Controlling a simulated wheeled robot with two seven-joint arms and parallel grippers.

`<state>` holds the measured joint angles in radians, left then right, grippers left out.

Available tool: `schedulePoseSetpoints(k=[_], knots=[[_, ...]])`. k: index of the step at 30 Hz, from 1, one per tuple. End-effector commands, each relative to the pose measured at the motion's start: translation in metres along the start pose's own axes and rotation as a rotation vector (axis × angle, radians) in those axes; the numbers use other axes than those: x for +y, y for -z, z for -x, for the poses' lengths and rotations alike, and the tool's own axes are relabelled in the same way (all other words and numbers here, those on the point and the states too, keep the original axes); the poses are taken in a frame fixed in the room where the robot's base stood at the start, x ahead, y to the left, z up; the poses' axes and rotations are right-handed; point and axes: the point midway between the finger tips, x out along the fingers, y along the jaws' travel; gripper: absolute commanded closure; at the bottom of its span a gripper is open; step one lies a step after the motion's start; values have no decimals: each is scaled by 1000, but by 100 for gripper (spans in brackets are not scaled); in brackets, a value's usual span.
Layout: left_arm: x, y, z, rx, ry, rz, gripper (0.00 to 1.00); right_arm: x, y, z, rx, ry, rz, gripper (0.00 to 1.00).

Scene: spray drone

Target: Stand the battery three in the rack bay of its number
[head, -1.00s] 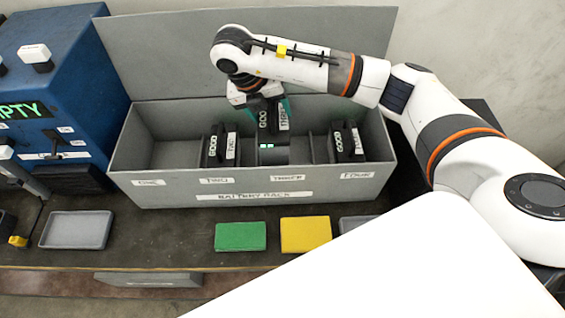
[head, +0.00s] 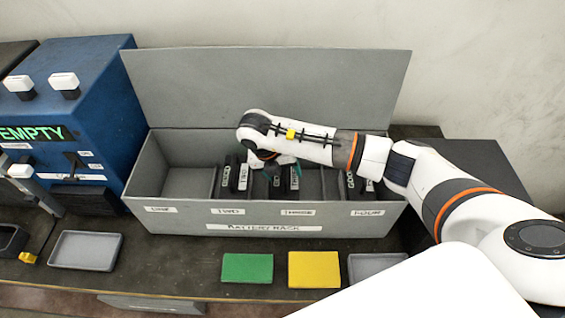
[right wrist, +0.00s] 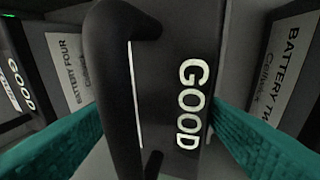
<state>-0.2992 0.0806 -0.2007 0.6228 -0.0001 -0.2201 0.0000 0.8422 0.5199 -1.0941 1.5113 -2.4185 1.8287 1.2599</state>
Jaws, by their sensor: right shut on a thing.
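Battery three (head: 283,182) is a dark block with a white label. It stands upright, low in the grey battery rack (head: 170,218), in the bay above the label THREE. In the right wrist view the battery (right wrist: 165,100) shows its handle and the word GOOD. My right gripper (head: 275,172) is shut on it, with a teal finger at each side in the wrist view. The battery's bottom is hidden by the rack's front wall, so I cannot tell whether it touches the floor. My left gripper is not in view.
Dark batteries stand in bay two (head: 229,178) and bay four (head: 354,184), close on either side. Bay one (head: 188,182) is empty. A green pad (head: 247,268), a yellow pad (head: 314,269) and grey trays (head: 86,250) lie in front. A blue machine (head: 100,100) reads EMPTY.

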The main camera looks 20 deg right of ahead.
Motion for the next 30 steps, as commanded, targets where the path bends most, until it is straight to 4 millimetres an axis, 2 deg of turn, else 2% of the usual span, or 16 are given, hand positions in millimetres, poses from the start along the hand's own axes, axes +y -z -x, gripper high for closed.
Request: schedulePoseSetpoints(k=[5,6,10,21,25,30], knots=[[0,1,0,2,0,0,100,0,2,3,5,4,-2,100],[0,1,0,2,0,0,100,0,0,-1,0,1,1,32],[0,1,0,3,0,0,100,0,0,0,0,1,1,12],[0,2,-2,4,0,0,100,-1,0,6,2,3,0,12],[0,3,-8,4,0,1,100,-2,1,24,4,6,1,12],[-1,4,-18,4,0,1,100,-2,1,60,5,5,2,12]])
